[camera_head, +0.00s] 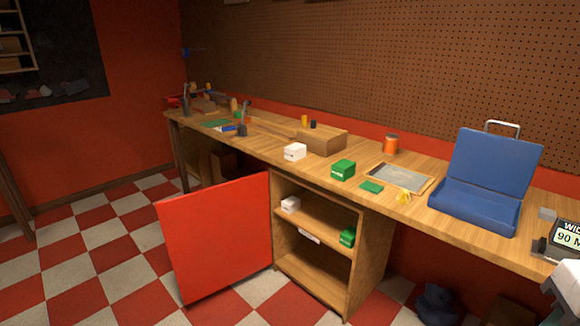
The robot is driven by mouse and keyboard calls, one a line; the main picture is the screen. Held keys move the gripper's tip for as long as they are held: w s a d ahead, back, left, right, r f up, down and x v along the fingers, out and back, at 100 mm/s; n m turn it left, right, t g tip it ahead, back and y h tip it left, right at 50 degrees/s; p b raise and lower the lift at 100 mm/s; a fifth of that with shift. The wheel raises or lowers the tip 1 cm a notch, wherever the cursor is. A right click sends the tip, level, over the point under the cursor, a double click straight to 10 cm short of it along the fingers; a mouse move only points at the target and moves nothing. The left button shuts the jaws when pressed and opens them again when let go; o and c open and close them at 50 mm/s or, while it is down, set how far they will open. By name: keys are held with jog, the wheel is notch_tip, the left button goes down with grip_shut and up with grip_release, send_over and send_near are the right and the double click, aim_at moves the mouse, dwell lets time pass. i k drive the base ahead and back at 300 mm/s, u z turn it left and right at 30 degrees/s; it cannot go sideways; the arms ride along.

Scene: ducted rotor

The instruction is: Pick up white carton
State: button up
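A small white carton (294,152) stands upright on the wooden workbench (300,174), near its front edge and in front of a brown box. A second small white carton (290,204) sits on the upper shelf of the open cabinet (360,270) under the bench. The frame does not show which of the two the task means. My gripper is not in view, so its state and its distance from either carton cannot be seen.
A green carton (343,170) stands right of the bench carton; another green carton (347,237) is in the cabinet. The red cabinet door (215,240) hangs open to the left. A blue case (485,185) stands open at right. Checkered floor (110,240) is clear at left.

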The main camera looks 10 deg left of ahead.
aim_at(294, 152)
jog(key=u, duration=1.25)
jog(key=i, duration=1.4)
jog(key=z, duration=0.95)
jog(key=i, duration=1.05)
jog(key=z, duration=0.3)
